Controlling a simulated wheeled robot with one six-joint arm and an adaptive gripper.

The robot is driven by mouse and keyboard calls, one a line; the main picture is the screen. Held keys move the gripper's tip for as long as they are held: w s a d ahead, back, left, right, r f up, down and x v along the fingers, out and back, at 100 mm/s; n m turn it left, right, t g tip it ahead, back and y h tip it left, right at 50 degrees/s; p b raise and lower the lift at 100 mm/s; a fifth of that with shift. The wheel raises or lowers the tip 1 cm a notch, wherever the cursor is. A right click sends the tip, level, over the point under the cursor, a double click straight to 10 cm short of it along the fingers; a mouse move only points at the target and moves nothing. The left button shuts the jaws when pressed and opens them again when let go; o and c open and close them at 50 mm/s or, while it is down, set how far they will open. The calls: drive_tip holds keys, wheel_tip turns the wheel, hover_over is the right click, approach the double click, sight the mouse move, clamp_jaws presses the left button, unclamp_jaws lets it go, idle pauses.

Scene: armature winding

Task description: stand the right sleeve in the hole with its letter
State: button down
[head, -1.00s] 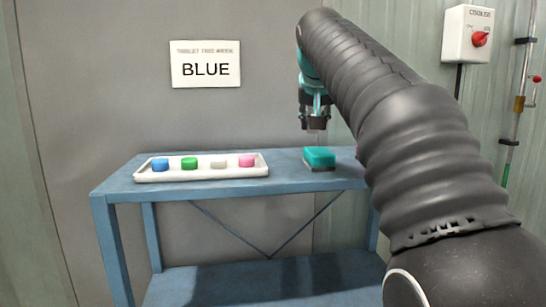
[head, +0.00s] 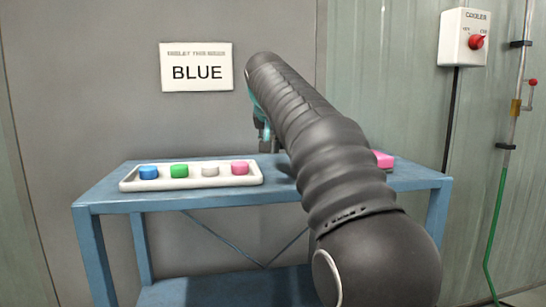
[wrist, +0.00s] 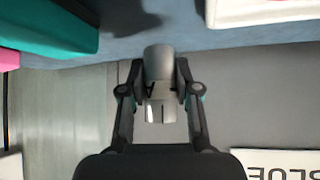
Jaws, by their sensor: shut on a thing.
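My gripper (wrist: 158,82) is shut on a grey cylindrical sleeve (wrist: 158,62) in the wrist view, with one finger on each side. A lighter band with a dark mark shows on the sleeve, but I cannot read the mark as a letter. In the head view my arm hides the sleeve and most of the gripper, which is above the blue table (head: 130,206), just right of the tray. A wall sign (head: 196,68) reads BLUE. I cannot make out any lettered hole.
A switch box (head: 463,38) hangs at right.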

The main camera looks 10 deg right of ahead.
sight(273, 152)
drive_tip(key=shift+f+b, duration=0.75)
drive_tip(key=shift+f, duration=1.2)
drive_tip(key=shift+f, duration=0.1)
drive_tip(key=shift+f, duration=0.15)
drive_tip(key=c, duration=0.8)
unclamp_jaws()
drive_tip(key=shift+c, duration=0.2)
drive_tip(key=shift+s+r, duration=0.1)
drive_tip(key=shift+r, duration=0.25)
drive_tip(key=p+v, duration=0.1)
drive_tip(key=v, duration=1)
drive_tip(key=shift+s+r, duration=0.2)
drive_tip(key=shift+s, duration=0.1)
drive_tip(key=shift+a, duration=0.1)
